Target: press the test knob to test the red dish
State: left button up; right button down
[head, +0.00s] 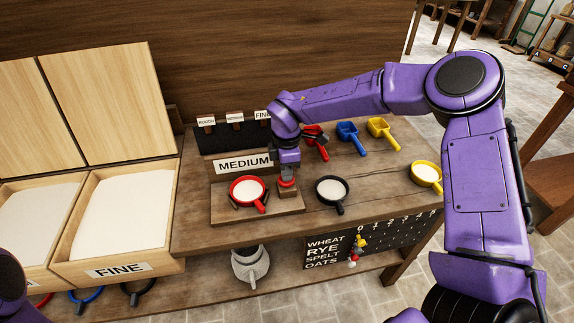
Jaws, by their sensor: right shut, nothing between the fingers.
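The red dish (247,190) holds white flour and sits on a wooden stand under a sign reading MEDIUM (244,164). The test knob (287,188), a red button, is on the same stand just right of the dish. My right gripper (287,178) is shut and points down right over the knob, its tip at or very near the knob's top. I cannot tell whether the knob is pressed down. Part of my left arm shows at the lower left edge, but its gripper is out of view.
A black dish (331,189) and a yellow dish (426,175) stand to the right. Red, blue (350,137) and yellow scoops (383,133) lie behind. Flour bins (128,266) are at the left. A grain board (372,240) hangs at the front. The counter between the dishes is clear.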

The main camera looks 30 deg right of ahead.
jog(key=shift+s+f, duration=0.2)
jog(key=shift+f, duration=0.05)
jog(key=shift+r+p, duration=0.3)
jog(key=shift+r, duration=0.05)
jog(key=r, duration=0.1)
jog(key=r+p, duration=0.2)
jog(key=r, duration=0.1)
jog(key=shift+w, duration=0.25)
notch_tip(320, 180, up, 10)
jog(key=b, duration=0.2)
jog(key=shift+f, duration=0.1)
jog(key=shift+s, duration=0.1)
